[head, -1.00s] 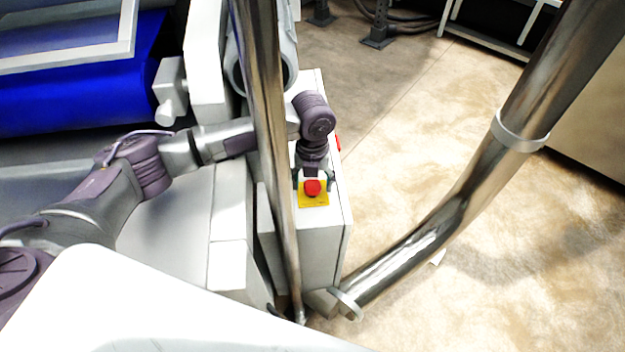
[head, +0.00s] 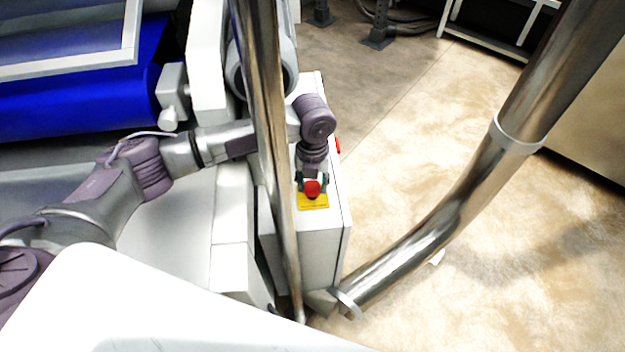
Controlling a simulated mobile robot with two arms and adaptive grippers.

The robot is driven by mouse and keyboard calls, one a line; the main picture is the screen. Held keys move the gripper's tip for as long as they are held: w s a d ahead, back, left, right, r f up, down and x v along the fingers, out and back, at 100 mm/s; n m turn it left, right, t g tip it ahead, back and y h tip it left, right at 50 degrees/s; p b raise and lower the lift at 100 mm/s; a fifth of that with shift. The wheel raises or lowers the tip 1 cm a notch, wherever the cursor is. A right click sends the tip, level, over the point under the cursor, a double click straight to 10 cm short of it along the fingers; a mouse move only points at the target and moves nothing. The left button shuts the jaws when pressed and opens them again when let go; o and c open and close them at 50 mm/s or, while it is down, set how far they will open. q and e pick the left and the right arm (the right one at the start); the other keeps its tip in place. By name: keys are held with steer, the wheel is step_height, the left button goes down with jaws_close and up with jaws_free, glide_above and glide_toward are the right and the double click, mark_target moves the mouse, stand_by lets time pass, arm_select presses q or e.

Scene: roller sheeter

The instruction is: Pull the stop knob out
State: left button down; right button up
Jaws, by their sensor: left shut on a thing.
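The red stop knob (head: 312,190) sits over a yellow plate (head: 313,202) on top of the grey-white control box (head: 318,240), in the middle of the head view. My left gripper (head: 312,185) comes down from above and behind the knob. Its dark fingers lie on both sides of the knob and are shut on it. The gripper covers the far part of the yellow plate. I cannot tell the exact gap between knob and plate. My right gripper does not show.
A thin metal post (head: 268,150) stands just left of the box, in front of my left arm. A thick bent metal pipe (head: 470,190) rises on the right. The machine with its blue roller (head: 80,100) is at the left. Open floor (head: 550,220) lies right.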

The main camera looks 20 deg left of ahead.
mark_target(312, 186)
arm_select(q)
steer(key=shift+w+r, duration=0.2)
steer(key=c, duration=1.1)
jaws_free()
steer(key=shift+r, duration=0.1)
steer(key=o, duration=0.5)
steer(key=shift+s, duration=0.15)
step_height(312, 186, up, 12)
